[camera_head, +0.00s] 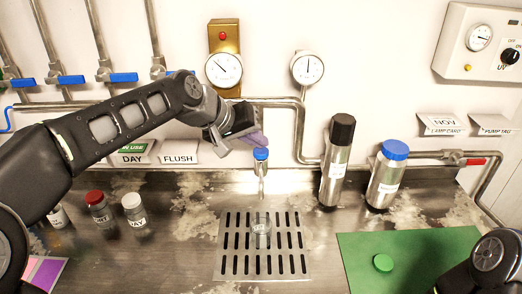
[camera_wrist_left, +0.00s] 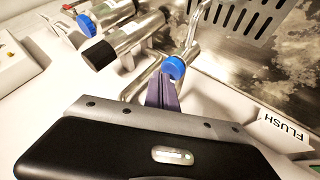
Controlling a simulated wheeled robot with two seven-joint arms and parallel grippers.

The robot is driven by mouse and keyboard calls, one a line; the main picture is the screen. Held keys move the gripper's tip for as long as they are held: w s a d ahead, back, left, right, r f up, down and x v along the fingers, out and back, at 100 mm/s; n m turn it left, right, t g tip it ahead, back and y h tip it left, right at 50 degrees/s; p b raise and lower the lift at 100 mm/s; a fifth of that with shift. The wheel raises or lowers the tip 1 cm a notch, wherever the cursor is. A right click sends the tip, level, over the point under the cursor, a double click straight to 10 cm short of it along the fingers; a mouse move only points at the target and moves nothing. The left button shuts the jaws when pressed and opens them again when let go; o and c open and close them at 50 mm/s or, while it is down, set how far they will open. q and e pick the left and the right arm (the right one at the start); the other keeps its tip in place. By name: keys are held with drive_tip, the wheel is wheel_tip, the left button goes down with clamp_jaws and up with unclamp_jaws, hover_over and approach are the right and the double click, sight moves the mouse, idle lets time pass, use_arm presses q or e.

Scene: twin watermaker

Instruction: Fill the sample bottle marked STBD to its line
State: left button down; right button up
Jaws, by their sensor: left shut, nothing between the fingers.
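A small clear bottle (camera_head: 261,229) stands on the drain grate below the tap (camera_head: 262,182); its label is too small to read. The tap has a blue knob (camera_head: 261,154), which also shows in the left wrist view (camera_wrist_left: 174,68). My left gripper (camera_head: 258,140) is shut and empty, its purple fingers (camera_wrist_left: 160,92) close beside the knob; I cannot tell whether they touch it. At left stand a red-capped bottle (camera_head: 100,212), a white-capped bottle (camera_head: 135,213) and a partly hidden bottle (camera_head: 58,217). I cannot read STBD on any. My right arm shows at lower right, its gripper out of view.
A slotted drain grate (camera_head: 225,262) is set in the metal counter. Two steel cylinders, one black-capped (camera_head: 337,165) and one blue-capped (camera_head: 386,178), stand right of the tap. A green mat (camera_head: 430,250) bears a green disc (camera_head: 383,262). Gauges and pipes line the wall.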

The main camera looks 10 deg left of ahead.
sight(258, 152)
use_arm(q)
drive_tip(key=shift+f+b, duration=0.45)
drive_tip(key=shift+f, duration=0.1)
drive_tip(key=shift+r, duration=0.15)
idle(6.0)
drive_tip(key=shift+r+p, duration=0.75)
drive_tip(key=shift+r, duration=0.1)
drive_tip(key=shift+r, duration=0.1)
drive_tip(key=shift+r+p, duration=2)
drive_tip(key=shift+r, duration=0.45)
